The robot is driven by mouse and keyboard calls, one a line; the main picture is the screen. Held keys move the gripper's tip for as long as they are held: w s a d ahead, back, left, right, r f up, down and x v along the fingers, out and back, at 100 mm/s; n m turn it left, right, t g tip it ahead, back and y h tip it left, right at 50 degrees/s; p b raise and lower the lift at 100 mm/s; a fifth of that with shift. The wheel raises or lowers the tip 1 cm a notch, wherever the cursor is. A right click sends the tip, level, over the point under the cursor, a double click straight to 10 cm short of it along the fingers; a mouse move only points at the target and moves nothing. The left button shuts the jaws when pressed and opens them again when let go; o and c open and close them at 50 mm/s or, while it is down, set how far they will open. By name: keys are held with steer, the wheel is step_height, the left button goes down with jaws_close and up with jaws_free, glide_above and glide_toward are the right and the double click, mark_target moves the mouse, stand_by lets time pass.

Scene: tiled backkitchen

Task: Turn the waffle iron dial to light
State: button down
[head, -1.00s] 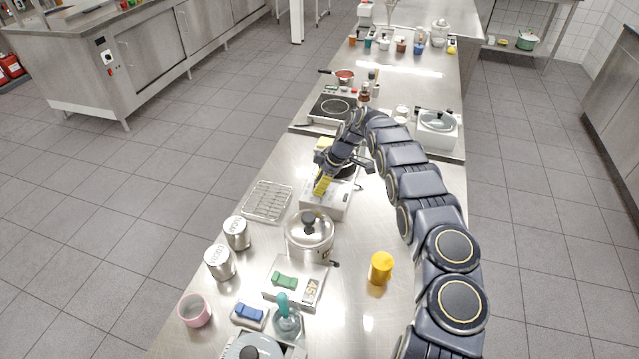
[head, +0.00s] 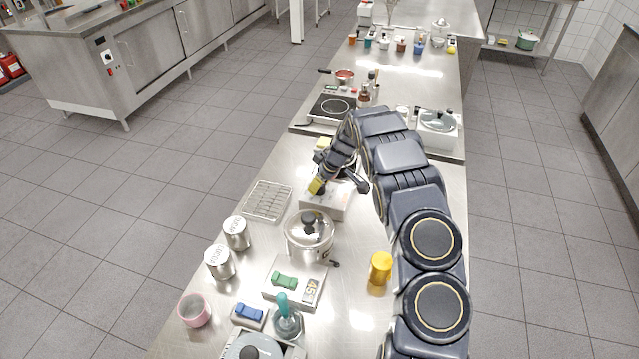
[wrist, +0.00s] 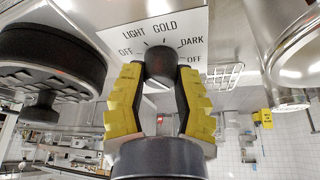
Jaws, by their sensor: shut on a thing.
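The waffle iron (head: 326,206) stands mid-counter, with a pale front panel; the arm hides much of its upper part. In the wrist view its label panel (wrist: 207,48) reads OFF, LIGHT, GOLD, DARK, OFF around a dark round dial (wrist: 160,64). My gripper (wrist: 159,85) has its yellow-padded fingers on both sides of the dial, shut on it. In the head view the gripper (head: 316,187) is at the panel, and the dial is hidden. I cannot tell which word the dial points to.
A lidded pot (head: 310,238) stands close in front of the waffle iron. A wire rack (head: 268,201) lies to its left, and a yellow cup (head: 380,268) stands front right. An induction hob (head: 330,108) is behind. Bare counter lies between the pot and the yellow cup.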

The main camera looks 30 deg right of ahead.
steer(key=shift+f, duration=0.1)
steer(key=c, duration=0.6)
jaws_free()
steer(key=shift+c, duration=0.2)
steer(key=shift+s+r, duration=0.1)
steer(key=shift+r, duration=0.3)
steer(key=v, duration=1.1)
steer(key=shift+s+r, duration=0.1)
steer(key=shift+r, duration=0.05)
